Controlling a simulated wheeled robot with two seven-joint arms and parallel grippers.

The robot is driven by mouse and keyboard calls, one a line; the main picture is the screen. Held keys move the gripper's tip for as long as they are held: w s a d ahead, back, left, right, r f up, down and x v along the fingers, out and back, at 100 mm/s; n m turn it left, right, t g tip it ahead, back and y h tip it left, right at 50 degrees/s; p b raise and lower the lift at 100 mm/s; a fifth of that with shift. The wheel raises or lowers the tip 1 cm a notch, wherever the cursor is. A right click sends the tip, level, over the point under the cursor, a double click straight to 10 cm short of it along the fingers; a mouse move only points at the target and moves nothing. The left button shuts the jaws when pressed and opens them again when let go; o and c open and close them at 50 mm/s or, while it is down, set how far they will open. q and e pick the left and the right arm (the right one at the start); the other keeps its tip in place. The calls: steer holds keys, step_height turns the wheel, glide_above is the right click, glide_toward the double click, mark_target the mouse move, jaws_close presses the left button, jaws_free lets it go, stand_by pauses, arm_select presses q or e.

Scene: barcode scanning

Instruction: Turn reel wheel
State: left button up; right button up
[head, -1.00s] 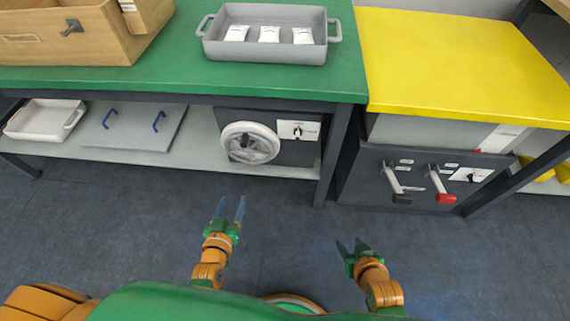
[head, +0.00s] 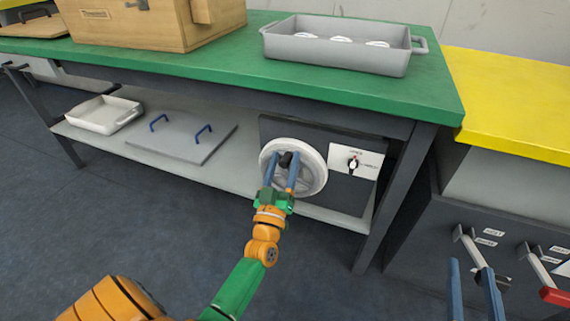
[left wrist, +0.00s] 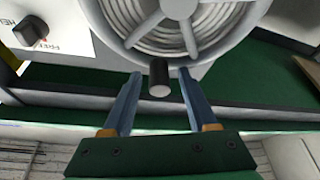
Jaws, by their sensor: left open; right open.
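The reel wheel (head: 312,172) is a light grey round wheel on a dark panel under the green table. It also fills the top of the left wrist view (left wrist: 185,30). Its black knob handle (head: 285,159) sticks out towards me and shows in the left wrist view (left wrist: 159,78). My left gripper (head: 282,168) is at the wheel, with its blue fingers open on either side of the knob. In the left wrist view the fingers are apart from the knob. My right gripper (head: 474,290) is open and empty at the lower right, with only its fingers showing.
A white plate with a black switch (head: 353,164) is right of the wheel. The shelf holds a white tray (head: 104,114) and a grey lid with blue handles (head: 185,140). A grey bin (head: 340,58) and wooden box stand on the green table. Levers (head: 470,247) are at the right.

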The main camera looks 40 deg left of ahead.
arm_select(q)
jaws_close()
stand_by(1.4)
